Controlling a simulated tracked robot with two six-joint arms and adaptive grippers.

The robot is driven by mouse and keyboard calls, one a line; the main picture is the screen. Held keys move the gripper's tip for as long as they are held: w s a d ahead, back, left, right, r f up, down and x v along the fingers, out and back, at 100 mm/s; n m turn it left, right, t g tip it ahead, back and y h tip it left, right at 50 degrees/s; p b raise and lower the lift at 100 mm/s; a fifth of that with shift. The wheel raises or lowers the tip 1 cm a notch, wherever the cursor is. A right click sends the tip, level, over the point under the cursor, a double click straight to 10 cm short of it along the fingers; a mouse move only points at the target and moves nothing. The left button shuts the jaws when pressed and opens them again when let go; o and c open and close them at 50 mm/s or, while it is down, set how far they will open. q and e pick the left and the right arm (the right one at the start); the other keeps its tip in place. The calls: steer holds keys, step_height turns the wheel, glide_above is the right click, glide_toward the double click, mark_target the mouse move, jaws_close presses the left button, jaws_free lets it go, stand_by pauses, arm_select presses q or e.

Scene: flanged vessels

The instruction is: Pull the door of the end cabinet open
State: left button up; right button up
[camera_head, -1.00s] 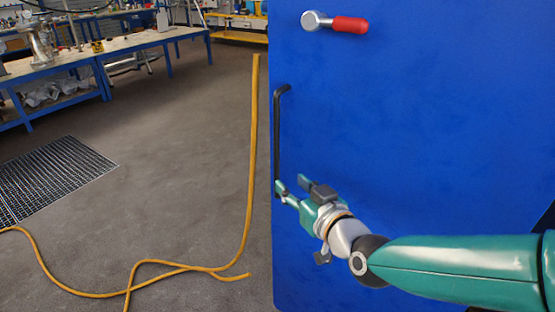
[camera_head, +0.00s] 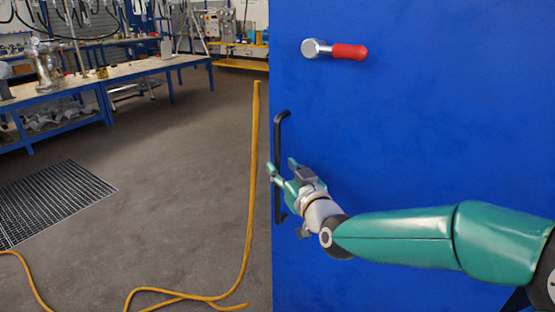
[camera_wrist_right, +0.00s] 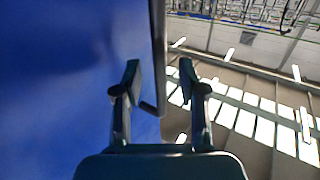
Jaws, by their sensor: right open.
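The blue cabinet door (camera_head: 430,130) fills the right half of the head view. A dark vertical bar handle (camera_head: 279,140) is mounted near its left edge. Above it is a latch lever with a red grip (camera_head: 349,52), lying level. My right gripper (camera_head: 281,168) is open at the lower half of the bar handle, with its fingers pointing to it. In the right wrist view the handle (camera_wrist_right: 158,60) runs down between the two open fingers (camera_wrist_right: 158,78), and its bent lower end lies between them. Whether a finger touches the bar I cannot tell. My left gripper is not in view.
A yellow hose (camera_head: 252,190) stands up left of the door and coils on the floor. A floor grating (camera_head: 55,200) lies at the left. Workbenches (camera_head: 130,55) with equipment stand at the back left.

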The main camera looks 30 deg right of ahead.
mark_target(278, 163)
steer(key=shift+w+d, duration=0.2)
steer(key=shift+w, duration=0.8)
steer(key=shift+w+d, duration=0.2)
steer(key=shift+w, duration=0.8)
steer(key=shift+c, duration=0.3)
jaws_close()
